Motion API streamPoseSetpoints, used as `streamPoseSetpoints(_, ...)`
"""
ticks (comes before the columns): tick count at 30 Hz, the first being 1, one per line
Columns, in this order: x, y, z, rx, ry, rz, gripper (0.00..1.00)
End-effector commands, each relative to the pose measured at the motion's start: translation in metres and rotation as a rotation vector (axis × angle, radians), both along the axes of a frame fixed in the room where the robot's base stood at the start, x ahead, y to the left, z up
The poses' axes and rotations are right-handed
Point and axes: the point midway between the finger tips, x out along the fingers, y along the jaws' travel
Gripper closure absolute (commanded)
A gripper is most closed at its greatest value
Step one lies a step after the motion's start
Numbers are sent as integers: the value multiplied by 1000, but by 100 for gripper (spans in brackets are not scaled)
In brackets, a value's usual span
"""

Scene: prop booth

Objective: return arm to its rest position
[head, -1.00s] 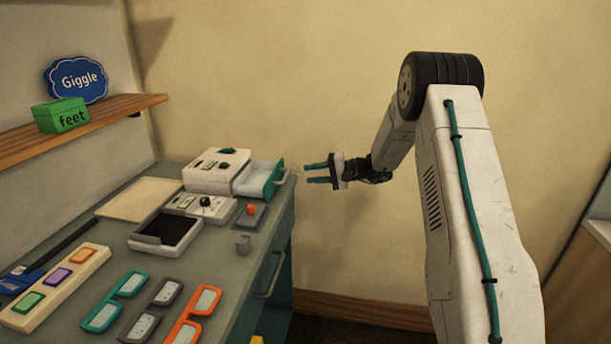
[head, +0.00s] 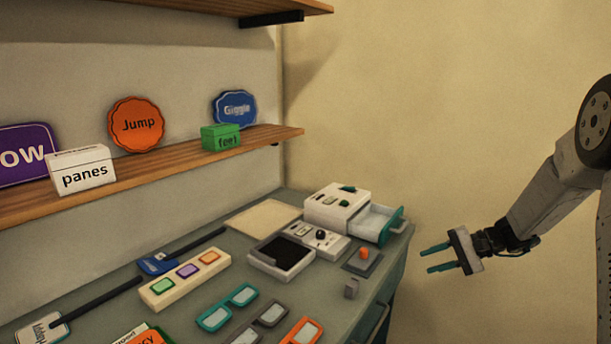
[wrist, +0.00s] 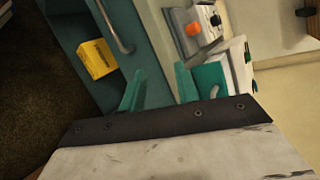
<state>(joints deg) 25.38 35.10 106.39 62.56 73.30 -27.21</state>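My gripper (head: 439,258) hangs in the air to the right of the counter in the head view. Its two teal fingers point left and stand apart with nothing between them. In the wrist view the gripper (wrist: 160,88) also shows its fingers spread and empty. My arm is bent at the right edge of the head view, partly cut off by the frame. The gripper is clear of the counter (head: 235,263) and of the white printer-like box (head: 322,212) with its open drawer (head: 372,223).
On the counter lie a black-screened tray (head: 282,256), a button bar (head: 186,279) and several glasses (head: 228,307). A shelf (head: 175,181) holds signs and boxes. The air around the gripper is free.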

Motion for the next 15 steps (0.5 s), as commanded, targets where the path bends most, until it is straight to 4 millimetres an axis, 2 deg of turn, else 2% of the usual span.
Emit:
streamPoseSetpoints(1,-18,10,12,-36,26,38,68)
streamPoseSetpoints(6,-87,38,47,-190,123,174,68)
streamPoseSetpoints(15,-211,64,99,-529,189,363,68)
